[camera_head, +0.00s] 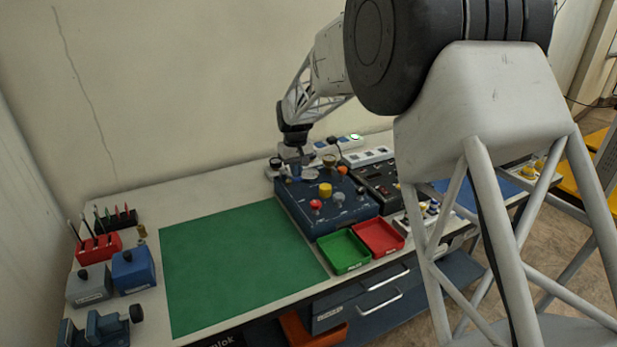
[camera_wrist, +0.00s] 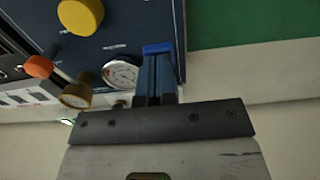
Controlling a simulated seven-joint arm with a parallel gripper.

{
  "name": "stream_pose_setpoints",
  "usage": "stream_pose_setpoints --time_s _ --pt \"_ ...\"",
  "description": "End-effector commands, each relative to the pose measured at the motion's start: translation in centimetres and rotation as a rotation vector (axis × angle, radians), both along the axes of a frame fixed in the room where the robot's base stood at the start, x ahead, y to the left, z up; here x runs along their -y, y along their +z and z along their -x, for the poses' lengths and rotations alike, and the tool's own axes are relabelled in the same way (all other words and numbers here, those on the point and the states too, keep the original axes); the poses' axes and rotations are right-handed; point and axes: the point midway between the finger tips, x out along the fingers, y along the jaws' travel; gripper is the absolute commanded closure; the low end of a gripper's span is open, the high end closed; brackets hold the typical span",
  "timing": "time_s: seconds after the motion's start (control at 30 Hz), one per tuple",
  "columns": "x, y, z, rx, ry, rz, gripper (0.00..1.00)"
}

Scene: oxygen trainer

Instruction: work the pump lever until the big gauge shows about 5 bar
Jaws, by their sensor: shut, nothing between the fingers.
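My gripper (camera_wrist: 158,50) is shut and empty, its blue fingertips over the edge of the dark blue panel in the wrist view. In the head view my gripper (camera_head: 294,172) is at the panel's back left corner. A white-faced gauge (camera_wrist: 121,72) lies just left of the fingers; its needle is too small to read. It also shows in the head view (camera_head: 310,173), partly behind my gripper. A smaller brass-coloured gauge (camera_wrist: 75,96) stands beside it. I cannot make out the pump lever for certain; my gripper may hide part of it.
The blue panel (camera_head: 352,208) carries a yellow knob (camera_head: 325,189) and a red knob (camera_head: 316,205). A green tray (camera_head: 343,252) and a red tray (camera_head: 379,238) stand in front. A black panel (camera_head: 380,187) is to the right. The green mat (camera_head: 230,265) is clear.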

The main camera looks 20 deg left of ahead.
Motion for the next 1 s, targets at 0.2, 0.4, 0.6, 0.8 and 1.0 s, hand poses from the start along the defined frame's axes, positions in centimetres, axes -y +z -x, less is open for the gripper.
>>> stream_pose_setpoints --time_s 0.2,0.4,0.6,0.8,1.0 --pt "0.0 -0.1 0.0 0.0 0.0 0.0 1.0" --pt "0.0 -0.6 0.0 0.0 0.0 0.0 1.0" --pt "0.0 -1.3 0.0 0.0 0.0 0.0 1.0" --pt "0.0 -2.0 0.0 0.0 0.0 0.0 1.0" --pt "0.0 -2.7 0.0 -0.001 0.0 0.001 1.0"
